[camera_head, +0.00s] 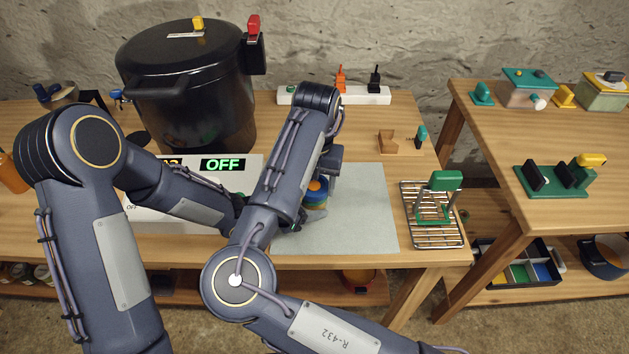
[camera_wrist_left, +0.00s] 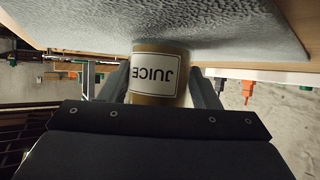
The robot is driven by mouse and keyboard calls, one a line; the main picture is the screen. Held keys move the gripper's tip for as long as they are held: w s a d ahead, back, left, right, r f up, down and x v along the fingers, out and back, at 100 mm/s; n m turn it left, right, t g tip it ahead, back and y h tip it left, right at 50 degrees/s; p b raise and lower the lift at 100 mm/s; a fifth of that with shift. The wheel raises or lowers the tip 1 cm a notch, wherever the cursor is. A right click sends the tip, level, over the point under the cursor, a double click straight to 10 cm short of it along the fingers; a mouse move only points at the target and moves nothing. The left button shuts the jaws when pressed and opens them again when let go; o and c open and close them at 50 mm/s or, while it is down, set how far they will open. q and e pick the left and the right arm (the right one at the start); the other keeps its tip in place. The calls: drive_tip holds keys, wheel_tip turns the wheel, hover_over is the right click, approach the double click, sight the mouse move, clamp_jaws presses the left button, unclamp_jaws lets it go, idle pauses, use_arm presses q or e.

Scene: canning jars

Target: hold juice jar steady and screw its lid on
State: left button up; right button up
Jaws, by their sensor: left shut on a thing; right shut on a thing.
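The juice jar (camera_wrist_left: 150,92), amber with a white JUICE label, shows upside down in the left wrist view, between the fingers of my left gripper (camera_wrist_left: 162,88). My left gripper is shut on its sides, and the jar's base is by the grey mat (camera_head: 355,215). In the head view my right forearm hides most of the jar and of my left gripper. A blue and orange lid (camera_head: 317,187) shows at the jar's top. My right gripper (camera_head: 324,172) is above it, shut on the lid, with its fingertips mostly hidden.
A large black pressure cooker (camera_head: 190,85) stands behind a white unit (camera_head: 145,213) reading OFF. A power strip (camera_head: 350,97) lies at the back. A wire rack (camera_head: 432,228) holds a green-handled tool (camera_head: 445,180). The mat's right part is clear. A second table (camera_head: 550,220) stands right.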

use_arm(q)
drive_tip(key=shift+s+d+r, duration=0.1)
drive_tip(key=shift+d+r, duration=0.05)
drive_tip(key=shift+d, duration=0.15)
use_arm(e)
drive_tip(key=o, duration=1.1)
drive_tip(key=shift+a, duration=0.3)
drive_tip(key=shift+c, duration=0.2)
drive_tip(key=shift+o, duration=1.3)
use_arm(q)
drive_tip(key=shift+a, duration=0.1)
use_arm(e)
drive_tip(key=shift+d, duration=0.1)
use_arm(q)
drive_tip(key=shift+a, duration=0.1)
use_arm(e)
drive_tip(key=shift+o, duration=0.2)
drive_tip(key=shift+w+d, duration=0.1)
